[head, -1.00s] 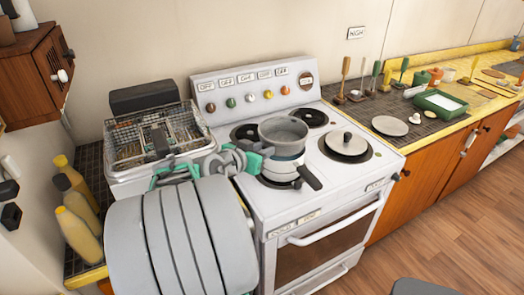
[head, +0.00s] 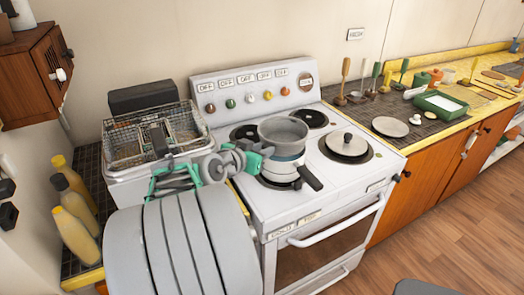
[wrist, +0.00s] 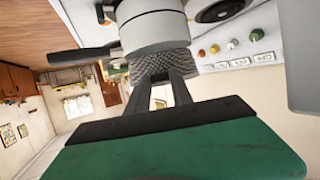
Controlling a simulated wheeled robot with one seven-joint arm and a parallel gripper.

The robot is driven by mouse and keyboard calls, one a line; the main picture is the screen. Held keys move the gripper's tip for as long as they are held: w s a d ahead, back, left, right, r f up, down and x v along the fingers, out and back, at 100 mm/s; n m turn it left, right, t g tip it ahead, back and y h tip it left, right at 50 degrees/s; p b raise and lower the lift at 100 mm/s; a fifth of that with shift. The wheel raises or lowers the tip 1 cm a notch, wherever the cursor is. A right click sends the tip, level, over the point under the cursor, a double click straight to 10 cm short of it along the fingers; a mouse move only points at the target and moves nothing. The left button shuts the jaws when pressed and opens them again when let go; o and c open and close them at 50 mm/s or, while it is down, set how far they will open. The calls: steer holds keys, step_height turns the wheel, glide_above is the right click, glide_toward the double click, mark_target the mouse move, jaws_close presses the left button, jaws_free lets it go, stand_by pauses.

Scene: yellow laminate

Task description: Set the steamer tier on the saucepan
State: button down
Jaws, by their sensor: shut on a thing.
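The white saucepan (head: 284,174), with a black handle toward the front right, stands on the front left burner. The grey, open-topped steamer tier (head: 284,130) is upright and directly over it; I cannot tell whether its weight rests there. My gripper (head: 266,150) comes in from the left and is shut on the tier's left wall. The upside-down wrist view shows my fingers (wrist: 164,82) at the tier's textured side (wrist: 150,68), with the pale saucepan (wrist: 152,32) and its handle beyond. The contact under the fingers is hidden.
A lidded pan (head: 346,145) sits on the right burner. A fryer with a wire basket (head: 130,145) stands left of the stove (head: 330,215), near my arm. Yellow bottles (head: 75,215) stand far left. A green tray (head: 440,103) and utensils occupy the right counter.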

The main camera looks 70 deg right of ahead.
steer(key=shift+f+b, duration=1.25)
steer(key=shift+b, duration=0.15)
steer(key=c, duration=1.9)
jaws_free()
steer(key=o, duration=0.4)
steer(key=shift+o, duration=0.6)
steer(key=o, duration=0.5)
steer(key=shift+c, duration=0.2)
steer(key=shift+f, duration=0.1)
steer(key=shift+c, duration=0.6)
